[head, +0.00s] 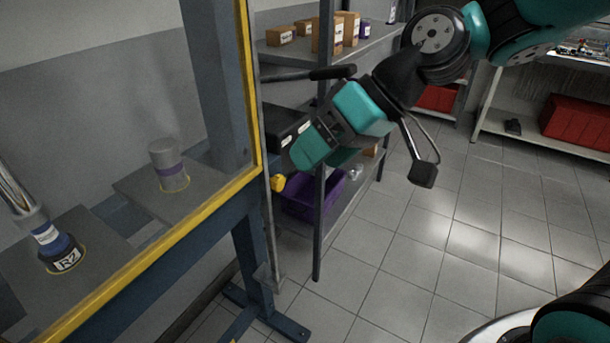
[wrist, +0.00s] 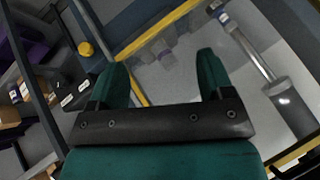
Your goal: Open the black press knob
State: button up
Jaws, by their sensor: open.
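A dark bar with a thicker black grip, which looks like the black press knob (head: 334,72), sticks out to the right from the press's yellow-edged frame (head: 247,75) in the head view. My gripper (head: 318,164) is below the grip, apart from it, in front of the shelf rack. In the wrist view my gripper (wrist: 162,66) shows two teal fingers spread wide with nothing between them. The yellow edge (wrist: 158,38) runs beyond the fingertips there. I cannot make out the black grip in the wrist view.
Inside the press stand a grey cylinder (head: 168,165) and a dark part labelled R2 (head: 62,252). Right of the press, a shelf rack (head: 318,225) holds boxes and a purple bin (head: 312,197). Tiled floor (head: 430,270) is clear to the right.

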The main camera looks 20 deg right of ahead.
jog(key=w+d+f+m+t+y+b, duration=0.1)
jog(key=w+d+f+t+y+b, duration=0.15)
jog(key=w+f+b, duration=0.4)
jog(key=w+d+f+m+t+y+b, duration=0.1)
jog(key=w+d+f+m+t+b, duration=0.1)
jog(key=w+d+f+b, duration=0.35)
jog(key=w+d+f+m+t+b, duration=0.3)
jog(key=w+d+f+t+b, duration=0.4)
jog(key=w+d+f+b, duration=0.3)
jog(key=shift+y, duration=0.45)
jog(key=x, duration=0.5)
jog(key=p+x, duration=0.1)
jog(key=x, duration=0.5)
jog(key=f+p+x, duration=0.1)
jog(key=x, duration=0.5)
jog(key=shift+w+d, duration=0.1)
jog(key=shift+w, duration=0.1)
jog(key=shift+c, duration=0.2)
jog(key=shift+f, duration=0.1)
jog(key=c, duration=0.9)
